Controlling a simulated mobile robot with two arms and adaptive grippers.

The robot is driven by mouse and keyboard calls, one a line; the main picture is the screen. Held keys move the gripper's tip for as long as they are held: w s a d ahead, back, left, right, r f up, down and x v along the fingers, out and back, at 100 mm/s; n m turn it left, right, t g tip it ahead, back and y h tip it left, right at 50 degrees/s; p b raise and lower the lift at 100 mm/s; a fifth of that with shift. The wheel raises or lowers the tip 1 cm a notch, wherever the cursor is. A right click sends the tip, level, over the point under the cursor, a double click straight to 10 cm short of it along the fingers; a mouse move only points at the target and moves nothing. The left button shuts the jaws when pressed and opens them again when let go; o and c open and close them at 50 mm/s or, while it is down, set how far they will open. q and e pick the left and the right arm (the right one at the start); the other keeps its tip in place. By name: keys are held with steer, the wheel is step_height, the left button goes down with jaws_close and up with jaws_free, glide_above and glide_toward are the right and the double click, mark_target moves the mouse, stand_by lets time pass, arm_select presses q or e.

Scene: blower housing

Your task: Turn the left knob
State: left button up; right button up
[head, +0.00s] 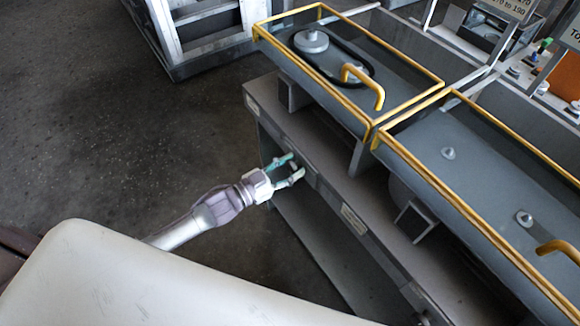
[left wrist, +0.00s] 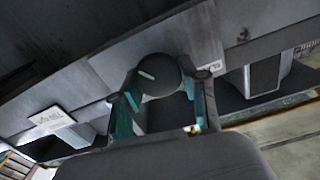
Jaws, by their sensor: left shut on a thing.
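The knob (left wrist: 158,77) is a dark round disc with a short white pointer mark, on the grey front panel in the left wrist view. The mark slants toward the upper left there. My left gripper (left wrist: 160,78) has its teal fingers on either side of the knob and is shut on it. In the head view my left gripper (head: 291,168) is at the front face of the blower housing (head: 330,197). The knob is hard to make out there between the fingers. My right gripper is in neither view.
A yellow-framed cover with a handle (head: 365,85) tops the housing, and a second yellow-framed cover (head: 480,160) adjoins it. A pale label (head: 353,218) is on the front face. A metal rack (head: 190,30) stands at the back. Bare floor (head: 90,130) lies left.

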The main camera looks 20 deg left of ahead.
arm_select(q)
steer(key=m+b, duration=0.1)
steer(key=m, duration=0.4)
steer(key=shift+d+f, duration=0.1)
steer(key=shift+m, duration=0.4)
steer(key=o, duration=1.1)
steer(key=shift+s, duration=0.1)
steer(key=shift+o, duration=0.2)
steer(key=v, duration=1.2)
